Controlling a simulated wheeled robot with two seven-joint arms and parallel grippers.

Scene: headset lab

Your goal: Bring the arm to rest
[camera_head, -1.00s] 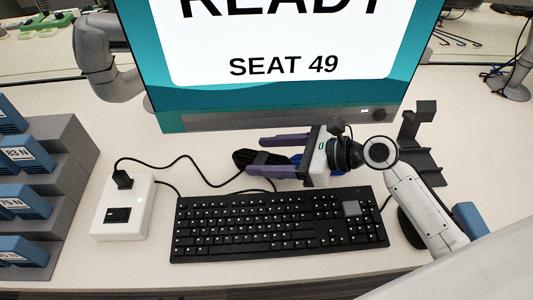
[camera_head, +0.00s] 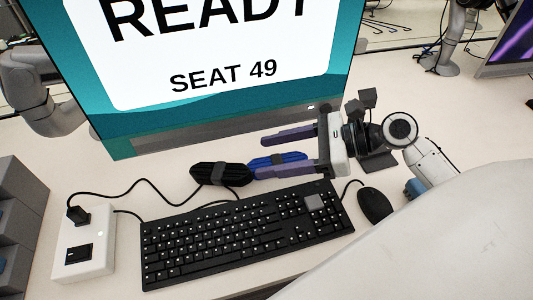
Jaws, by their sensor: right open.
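My right gripper (camera_head: 287,154) comes in from the right, above the desk between the monitor and the keyboard. Its two purple fingers point left and stand wide apart, with nothing held between them. A black bundled cable (camera_head: 221,175) lies on the desk just left of the lower finger's tip. A blue item (camera_head: 277,160) lies on the desk and shows between the fingers, partly hidden by the gripper. My left gripper does not show.
The monitor (camera_head: 215,131) reading SEAT 49 stands behind. A keyboard (camera_head: 240,232) lies in front, with a mouse (camera_head: 374,205) to its right. A white box (camera_head: 85,243) with a plugged black cable is at left, near a grey rack (camera_head: 22,203). A dark stand (camera_head: 378,160) is behind my right gripper.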

